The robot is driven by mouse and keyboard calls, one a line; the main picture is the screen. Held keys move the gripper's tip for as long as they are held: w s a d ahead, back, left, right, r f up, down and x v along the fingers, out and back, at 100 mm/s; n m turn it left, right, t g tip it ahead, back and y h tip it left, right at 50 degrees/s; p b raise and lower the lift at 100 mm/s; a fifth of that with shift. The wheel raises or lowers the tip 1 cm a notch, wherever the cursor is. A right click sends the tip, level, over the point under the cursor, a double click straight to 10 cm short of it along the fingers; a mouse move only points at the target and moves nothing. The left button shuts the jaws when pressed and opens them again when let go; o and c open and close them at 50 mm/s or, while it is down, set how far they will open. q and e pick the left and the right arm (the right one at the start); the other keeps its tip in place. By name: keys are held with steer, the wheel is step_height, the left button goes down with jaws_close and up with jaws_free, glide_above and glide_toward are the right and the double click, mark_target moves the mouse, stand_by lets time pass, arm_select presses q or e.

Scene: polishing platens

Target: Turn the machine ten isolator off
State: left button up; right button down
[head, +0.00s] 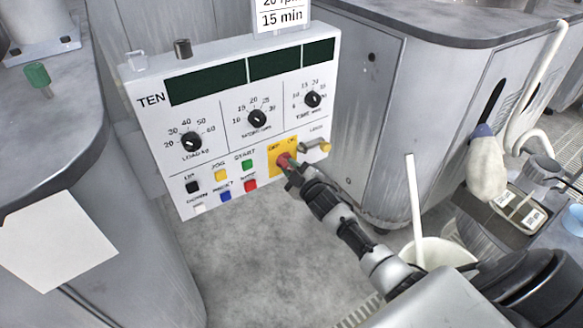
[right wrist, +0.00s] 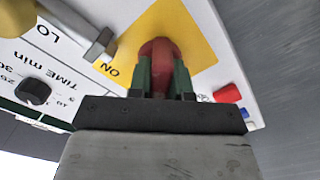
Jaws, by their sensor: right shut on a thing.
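The machine ten control panel (head: 151,130), marked TEN, stands upright in the head view. Its isolator is a red handle (head: 283,160) on a yellow plate (head: 291,145) at the lower right of the panel. My right gripper (head: 291,172) reaches it from the lower right. In the right wrist view the red handle (right wrist: 158,58) sits between the two green-padded fingers of my right gripper (right wrist: 160,80), which is shut on it. The word ON shows on the yellow plate (right wrist: 190,30) beside it. The handle's exact angle is partly hidden by the fingers. My left gripper is not in view.
A brass-coloured knob (head: 325,147) labelled LOCK projects right of the isolator. Coloured push buttons (head: 247,165) lie to its left, with several black dials (head: 257,118) above. A white bucket (head: 436,252) with a stick stands at lower right.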

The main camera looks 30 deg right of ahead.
stand_by(0.5)
steer(key=c, duration=1)
jaws_free()
steer(key=shift+c, duration=0.2)
steer(key=shift+s, duration=0.25)
arm_select(q)
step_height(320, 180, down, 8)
steer(key=p, duration=0.2)
arm_select(e)
steer(key=s, duration=1)
steer(key=shift+s+d, duration=0.2)
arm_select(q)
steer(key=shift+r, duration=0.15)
